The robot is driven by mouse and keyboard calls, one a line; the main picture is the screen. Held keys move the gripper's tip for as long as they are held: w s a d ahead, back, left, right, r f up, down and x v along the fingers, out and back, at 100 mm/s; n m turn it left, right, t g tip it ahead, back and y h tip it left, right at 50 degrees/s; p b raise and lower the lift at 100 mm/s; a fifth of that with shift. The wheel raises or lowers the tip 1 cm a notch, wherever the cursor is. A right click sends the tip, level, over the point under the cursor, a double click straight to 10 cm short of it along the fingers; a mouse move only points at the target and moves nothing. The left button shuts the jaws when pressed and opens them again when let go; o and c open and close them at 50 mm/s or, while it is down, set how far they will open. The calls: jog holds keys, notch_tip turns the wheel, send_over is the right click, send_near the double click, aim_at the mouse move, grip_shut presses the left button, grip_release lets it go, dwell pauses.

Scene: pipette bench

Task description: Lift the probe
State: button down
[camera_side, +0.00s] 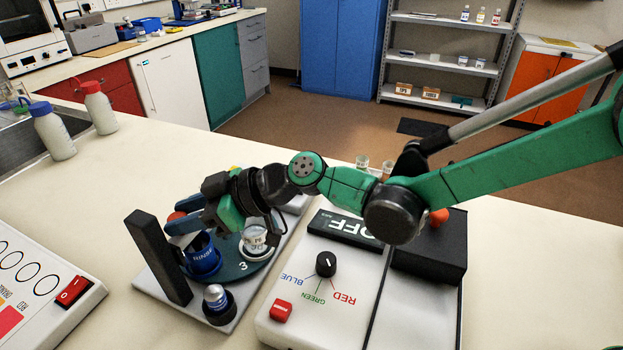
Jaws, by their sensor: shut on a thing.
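My gripper (180,230) reaches in from the right, low over the turntable, with its grey fingers beside the black post (158,256) and above the blue RINSE cup (203,258). It is shut on what looks like the probe. Only a red-orange rounded top (176,216) shows at the fingers; the rest of the probe is hidden by the fingers, the post and the cup. I cannot tell whether its lower end is inside the cup. The dark turntable (236,271) also carries a clear cup (254,238) by the number 3.
A silver-topped knob (215,298) stands at the base's front. A white instrument (310,308) with OFF display, dial and red button is to the right, with a black box (440,255). A switch panel (50,300) is at left. Two bottles (54,133) stand behind.

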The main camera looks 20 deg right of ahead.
dwell(0.8)
jog(key=shift+r, duration=2.8)
jog(key=c, duration=0.8)
grip_release()
jog(key=v, duration=0.5)
jog(key=shift+s+d+r, duration=0.1)
jog(key=shift+d+r, duration=0.1)
jog(key=shift+d, duration=0.1)
